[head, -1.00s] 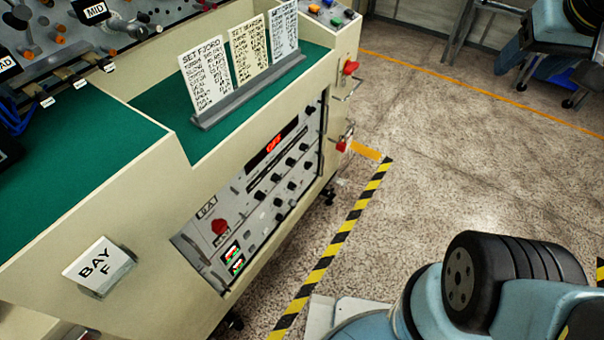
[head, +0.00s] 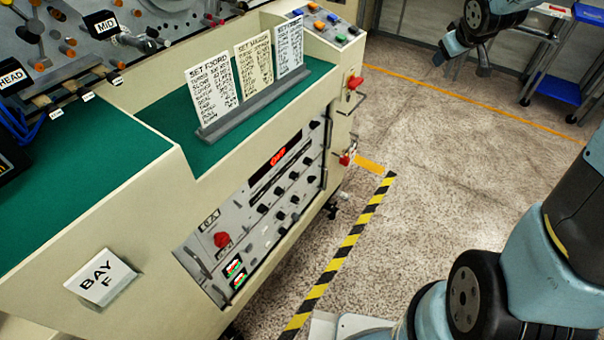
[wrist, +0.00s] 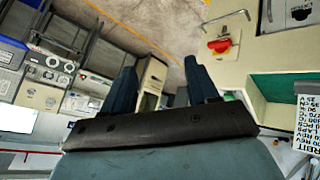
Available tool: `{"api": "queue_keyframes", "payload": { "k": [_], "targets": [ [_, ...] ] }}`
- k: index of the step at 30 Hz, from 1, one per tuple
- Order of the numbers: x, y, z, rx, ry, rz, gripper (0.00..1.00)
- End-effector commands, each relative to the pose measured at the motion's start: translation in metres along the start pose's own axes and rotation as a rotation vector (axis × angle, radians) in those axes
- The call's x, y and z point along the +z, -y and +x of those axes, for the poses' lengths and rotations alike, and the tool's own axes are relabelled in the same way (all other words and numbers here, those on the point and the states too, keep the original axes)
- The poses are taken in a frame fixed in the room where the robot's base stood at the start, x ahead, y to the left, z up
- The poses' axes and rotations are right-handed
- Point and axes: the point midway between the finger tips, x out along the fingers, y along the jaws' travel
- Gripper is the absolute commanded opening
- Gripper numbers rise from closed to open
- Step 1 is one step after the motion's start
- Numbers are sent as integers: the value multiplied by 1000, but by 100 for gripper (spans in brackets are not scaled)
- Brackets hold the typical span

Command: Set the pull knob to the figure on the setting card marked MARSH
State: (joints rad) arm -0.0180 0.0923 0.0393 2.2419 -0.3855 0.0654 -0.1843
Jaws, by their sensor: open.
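Three setting cards stand in a grey holder (head: 250,107) on the green top. The left card (head: 212,91) reads SET FJORD; the headings of the middle card (head: 254,70) and right card (head: 289,46) are too small to read surely. In the wrist view, a card (wrist: 292,133) seems to end in ORBIT. The front panel has a red knob (head: 222,239) and several black knobs (head: 280,215); I cannot tell which is the pull knob. My gripper (head: 460,64) is open and empty, up right of the console; its fingers also show in the wrist view (wrist: 160,70).
Red switches (head: 355,82) and a wire handle stick out from the console's right end. Striped tape (head: 335,262) marks the floor. A trolley with a blue shelf (head: 558,88) stands far right. The floor between is clear.

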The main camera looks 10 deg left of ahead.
Motion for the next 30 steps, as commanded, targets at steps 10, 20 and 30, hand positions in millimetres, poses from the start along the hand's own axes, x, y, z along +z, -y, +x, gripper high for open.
{"api": "queue_keyframes", "payload": {
  "k": [10, 20, 30],
  "targets": [
    [-13, 38, 125, -87, -124, -177, 59],
    [-1, 100, 230, -198, -271, -305, 59],
    [38, 185, 318, -334, -442, -383, 59]
  ]
}}
